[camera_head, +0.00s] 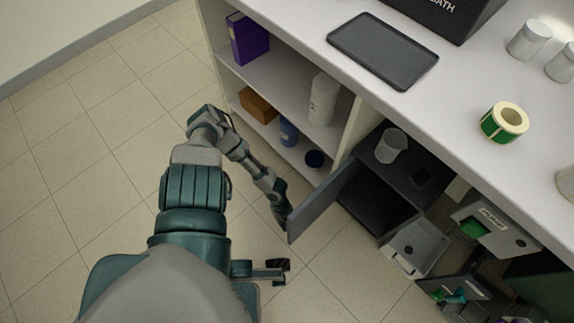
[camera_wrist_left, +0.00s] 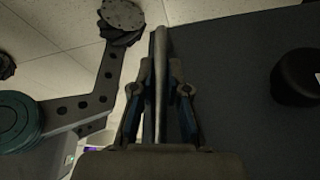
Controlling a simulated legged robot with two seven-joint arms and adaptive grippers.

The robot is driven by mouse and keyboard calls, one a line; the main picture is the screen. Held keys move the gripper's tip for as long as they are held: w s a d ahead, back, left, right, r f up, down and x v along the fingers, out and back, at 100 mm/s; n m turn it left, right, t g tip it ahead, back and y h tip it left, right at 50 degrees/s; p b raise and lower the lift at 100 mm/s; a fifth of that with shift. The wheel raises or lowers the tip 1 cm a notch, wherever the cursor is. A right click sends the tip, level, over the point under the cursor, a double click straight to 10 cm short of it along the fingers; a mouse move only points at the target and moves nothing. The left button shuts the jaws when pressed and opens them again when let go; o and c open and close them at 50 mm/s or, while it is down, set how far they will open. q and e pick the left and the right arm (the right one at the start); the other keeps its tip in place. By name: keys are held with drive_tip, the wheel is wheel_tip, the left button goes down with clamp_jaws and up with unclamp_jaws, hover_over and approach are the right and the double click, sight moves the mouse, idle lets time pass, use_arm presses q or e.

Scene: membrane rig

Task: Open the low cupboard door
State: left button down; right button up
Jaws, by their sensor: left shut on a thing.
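The low cupboard door (camera_head: 326,200) is a dark grey panel standing ajar, swung out from the dark cupboard interior (camera_head: 371,197). My left gripper (camera_head: 284,218) is at the door's free outer edge in the head view. In the left wrist view, the fingers (camera_wrist_left: 159,100) are shut around a narrow upright grey bar (camera_wrist_left: 160,55). I cannot tell whether this bar is the door's edge or a handle. A wide dark surface (camera_wrist_left: 235,90) fills the right of that view.
Open shelves to the left hold a purple binder (camera_head: 247,38), a brown box (camera_head: 257,105) and a white bottle (camera_head: 322,98). A grey tray (camera_head: 414,246) juts out right of the door. Tiled floor (camera_head: 90,150) is clear at left.

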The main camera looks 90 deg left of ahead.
idle(0.3)
use_arm(q)
drive_tip(key=c, duration=1.2)
unclamp_jaws()
drive_tip(key=shift+r, duration=0.1)
drive_tip(key=v, duration=1.1)
drive_tip(key=shift+a+r, duration=0.1)
drive_tip(key=shift+r, duration=0.25)
